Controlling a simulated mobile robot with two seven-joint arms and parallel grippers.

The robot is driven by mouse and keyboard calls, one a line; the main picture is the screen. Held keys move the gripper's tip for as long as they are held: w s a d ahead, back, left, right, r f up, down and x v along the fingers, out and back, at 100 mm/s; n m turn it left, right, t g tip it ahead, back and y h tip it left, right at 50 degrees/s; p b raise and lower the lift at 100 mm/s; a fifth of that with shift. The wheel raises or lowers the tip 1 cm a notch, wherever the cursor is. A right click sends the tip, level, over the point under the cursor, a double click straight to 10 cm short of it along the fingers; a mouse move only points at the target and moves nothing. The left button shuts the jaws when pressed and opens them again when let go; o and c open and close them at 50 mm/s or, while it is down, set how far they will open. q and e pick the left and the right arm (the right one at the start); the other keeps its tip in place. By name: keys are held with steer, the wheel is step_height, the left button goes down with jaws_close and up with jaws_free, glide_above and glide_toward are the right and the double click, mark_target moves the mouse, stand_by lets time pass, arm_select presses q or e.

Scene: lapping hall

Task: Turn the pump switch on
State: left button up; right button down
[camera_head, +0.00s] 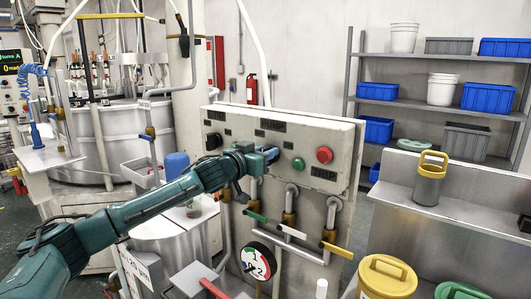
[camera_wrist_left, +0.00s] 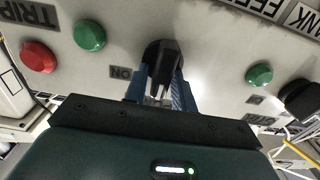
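The pump switch (camera_wrist_left: 162,58) is a black rotary knob with a raised bar, on the pale control panel (camera_head: 228,119). An "ON" label (camera_wrist_left: 120,72) sits beside it in the left wrist view. My left gripper (camera_head: 270,154) is at the panel's middle in the head view and hides most of the knob there. In the left wrist view the two blue fingers (camera_wrist_left: 161,88) lie along both sides of the knob's bar and appear to touch it. The bar stands upright in that picture. My right gripper is not in view.
A red button (camera_head: 324,155) and a green button (camera_head: 298,164) are right of my gripper. Another black knob (camera_head: 213,141) is at the panel's left. Pipes, coloured valve handles and a round gauge (camera_head: 257,261) are below. A yellow-handled canister (camera_head: 430,180) stands on the right bench.

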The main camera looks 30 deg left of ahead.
arm_select(q)
jaws_close()
steer(key=m, duration=0.6)
steer(key=shift+d, duration=0.4)
steer(key=m, duration=0.6)
steer(key=shift+d+f, duration=0.2)
steer(key=shift+f, duration=0.05)
stand_by(0.3)
steer(key=shift+o, duration=1.6)
jaws_free()
steer(key=shift+f, duration=0.1)
